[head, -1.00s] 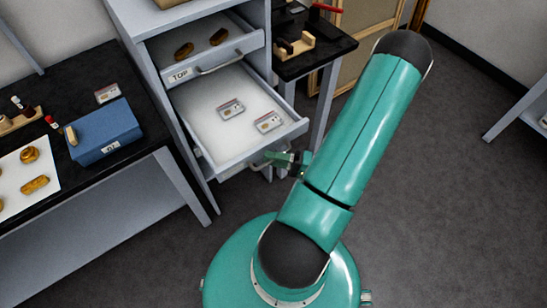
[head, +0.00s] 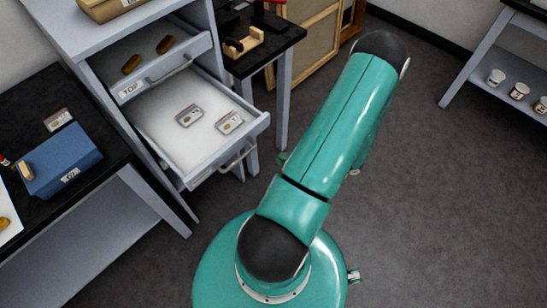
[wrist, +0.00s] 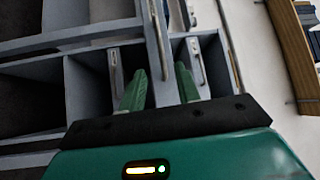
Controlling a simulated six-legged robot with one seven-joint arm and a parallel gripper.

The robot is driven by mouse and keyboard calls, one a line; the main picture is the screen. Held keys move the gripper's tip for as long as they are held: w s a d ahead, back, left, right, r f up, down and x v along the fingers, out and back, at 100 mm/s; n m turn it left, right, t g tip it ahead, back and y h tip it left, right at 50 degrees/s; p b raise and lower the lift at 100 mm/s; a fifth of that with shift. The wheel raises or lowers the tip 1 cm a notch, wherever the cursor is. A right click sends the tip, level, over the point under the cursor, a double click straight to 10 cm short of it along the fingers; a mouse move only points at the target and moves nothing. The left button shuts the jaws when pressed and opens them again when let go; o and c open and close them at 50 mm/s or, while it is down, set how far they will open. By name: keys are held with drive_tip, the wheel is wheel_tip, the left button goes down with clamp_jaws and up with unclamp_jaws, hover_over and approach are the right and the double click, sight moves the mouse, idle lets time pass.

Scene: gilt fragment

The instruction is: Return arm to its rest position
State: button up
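My teal arm (head: 325,145) rises from its round base and bends at a dark elbow in the head view. My gripper is mostly hidden behind the arm there. In the wrist view my gripper (wrist: 160,78) has its two green fingers apart, with nothing seen held between them. Grey furniture parts with drawer handles show beyond the fingers, and I cannot tell how far off they are.
The grey cabinet (head: 205,88) stands left with two drawers pulled out. The lower drawer (head: 165,130) holds two small cases. A blue box (head: 60,158) lies on the left bench. A shelf (head: 490,62) with several cups stands right. Floor (head: 440,200) on the right is clear.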

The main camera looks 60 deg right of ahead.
idle(0.7)
drive_tip(key=w+a+r+n+g, duration=0.8)
drive_tip(key=w+a+r+g, duration=0.4)
drive_tip(key=w+r+g, duration=0.4)
drive_tip(key=a+r+n+t+h, duration=0.2)
drive_tip(key=a+r+t+h, duration=0.2)
drive_tip(key=a+r+h, duration=0.5)
drive_tip(key=w+a+r, duration=0.1)
drive_tip(key=a+r, duration=0.5)
drive_tip(key=a, duration=0.1)
drive_tip(key=shift+a+n+h, duration=0.3)
drive_tip(key=shift+s+d, duration=0.1)
drive_tip(key=shift+d, duration=0.05)
